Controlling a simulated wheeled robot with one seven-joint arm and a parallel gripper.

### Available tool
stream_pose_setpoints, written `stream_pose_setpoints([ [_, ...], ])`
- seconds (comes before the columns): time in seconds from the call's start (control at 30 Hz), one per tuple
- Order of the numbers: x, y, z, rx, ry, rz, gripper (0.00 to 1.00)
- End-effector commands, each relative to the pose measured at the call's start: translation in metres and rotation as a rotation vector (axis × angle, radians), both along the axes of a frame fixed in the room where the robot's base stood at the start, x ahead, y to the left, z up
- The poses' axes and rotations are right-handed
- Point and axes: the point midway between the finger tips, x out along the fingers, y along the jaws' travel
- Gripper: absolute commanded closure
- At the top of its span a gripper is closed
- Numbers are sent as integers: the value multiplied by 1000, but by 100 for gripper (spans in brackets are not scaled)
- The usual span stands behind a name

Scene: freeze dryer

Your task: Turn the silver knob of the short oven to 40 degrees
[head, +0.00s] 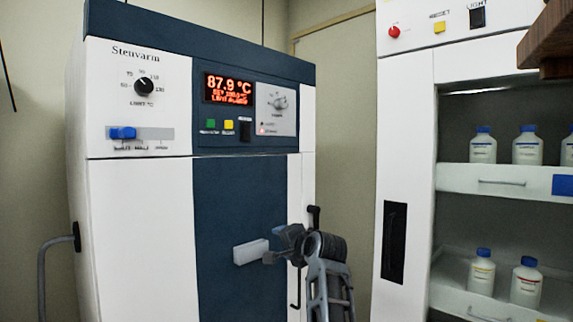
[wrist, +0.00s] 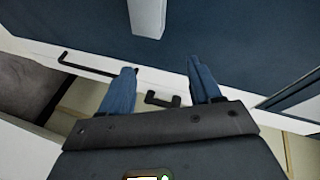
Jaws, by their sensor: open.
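A blue and white oven (head: 236,210) stands at the left in the head view. Its silver knob (head: 278,102) sits on a light panel at the upper right of the front, beside the red display (head: 228,88), which reads 87.9 °C. The knob's exact angle is too small to read. My gripper (head: 273,244) is well below the knob, in front of the lower door near a white block (head: 250,252). In the wrist view my gripper (wrist: 161,82) has its two blue fingers spread with nothing between them. The silver knob is outside the wrist view.
A black dial (head: 144,86) and a blue slider (head: 123,133) are on the oven's left panel. Green and yellow buttons (head: 229,125) sit under the display. A white cabinet (head: 405,160) with bottles on shelves stands at right. A brown wooden edge (head: 548,42) juts in at upper right.

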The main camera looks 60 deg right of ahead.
Motion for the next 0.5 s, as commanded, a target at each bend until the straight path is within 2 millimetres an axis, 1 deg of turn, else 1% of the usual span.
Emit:
stream_pose_setpoints([
  [0.03,5,-14,29,51,-49,-10,37],
  [0.07,8,-21,42,82,-73,-13,37],
  [0.1,10,-29,60,125,-107,-17,37],
  [0.17,13,-40,88,189,-155,-16,37],
  [0.2,14,-48,107,232,-188,-15,37],
  [0.27,15,-57,137,294,-240,-7,37],
  [0.3,15,-63,156,335,-272,2,37],
  [0.37,14,-70,187,397,-321,18,37],
  [0.4,12,-74,209,435,-353,31,37],
  [0.47,9,-79,241,493,-399,55,37],
  [0.5,6,-80,262,530,-427,74,37],
])
